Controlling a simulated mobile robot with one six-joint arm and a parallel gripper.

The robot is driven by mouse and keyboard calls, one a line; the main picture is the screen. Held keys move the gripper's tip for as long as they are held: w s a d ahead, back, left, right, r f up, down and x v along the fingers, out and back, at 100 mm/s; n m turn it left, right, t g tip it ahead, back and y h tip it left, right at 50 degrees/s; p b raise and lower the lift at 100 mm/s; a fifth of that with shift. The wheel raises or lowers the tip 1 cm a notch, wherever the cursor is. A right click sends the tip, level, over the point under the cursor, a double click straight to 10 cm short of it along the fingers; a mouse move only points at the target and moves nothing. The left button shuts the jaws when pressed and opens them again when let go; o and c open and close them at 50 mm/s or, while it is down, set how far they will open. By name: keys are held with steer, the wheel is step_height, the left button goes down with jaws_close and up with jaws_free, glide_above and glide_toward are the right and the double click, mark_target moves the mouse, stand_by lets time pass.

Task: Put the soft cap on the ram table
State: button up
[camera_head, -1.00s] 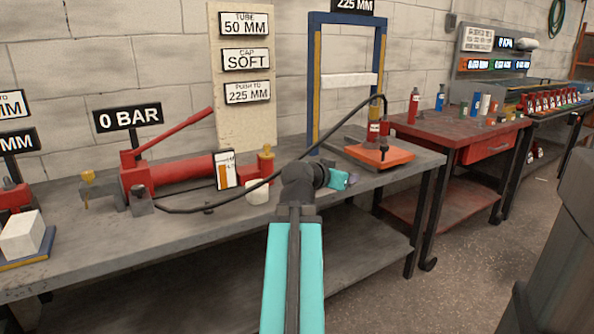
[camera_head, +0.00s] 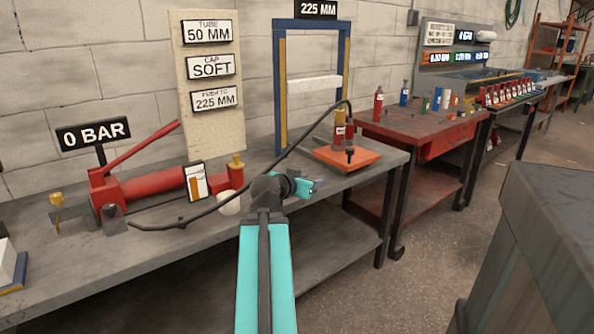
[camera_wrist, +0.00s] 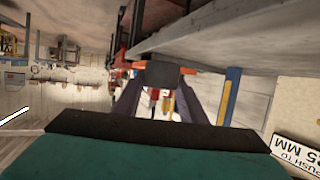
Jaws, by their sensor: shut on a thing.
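My gripper (camera_head: 309,186) is shut on a small dark grey block, which I take to be the soft cap (camera_wrist: 163,74); in the wrist view it sits between the two fingertips. In the head view my fingers hide most of it. The gripper is above the front edge of the bench. The orange plate (camera_head: 368,159), likely the ram table, lies to the right and behind it, with a red and yellow cylinder (camera_head: 340,128) on it. The cap is apart from the plate. A sign on the board reads CAP SOFT (camera_head: 211,67).
A blue and yellow frame (camera_head: 281,90) with a white crossbar stands behind the orange plate. A black hose (camera_head: 290,152) arcs behind my gripper from the red hand pump (camera_head: 150,188). A white cylinder (camera_head: 229,203) stands left of the gripper. A grey block-like surface (camera_head: 560,215) is at right.

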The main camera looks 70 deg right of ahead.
steer(key=shift+w+d+r+p, duration=0.15)
steer(key=shift+w+d+p, duration=0.1)
steer(key=shift+p, duration=1.45)
steer(key=d+p, duration=0.1)
steer(key=p, duration=0.3)
steer(key=shift+w, duration=0.4)
steer(key=d+p, duration=0.1)
steer(key=p, duration=0.3)
steer(key=shift+w, duration=0.4)
steer(key=shift+w+d+f+p, duration=0.15)
steer(key=shift+w+d+f, duration=0.15)
steer(key=shift+w+d, duration=1)
steer(key=shift+w+d+f+p, duration=0.25)
steer(key=shift+w+d, duration=0.6)
steer(key=shift+d, duration=0.7)
steer(key=shift+w+d+f+p, duration=0.1)
steer(key=shift+w+d+f, duration=0.2)
steer(key=shift+w+d, duration=1)
steer(key=shift+s+d, duration=0.15)
steer(key=shift+s, duration=0.1)
steer(key=shift+f, duration=1.75)
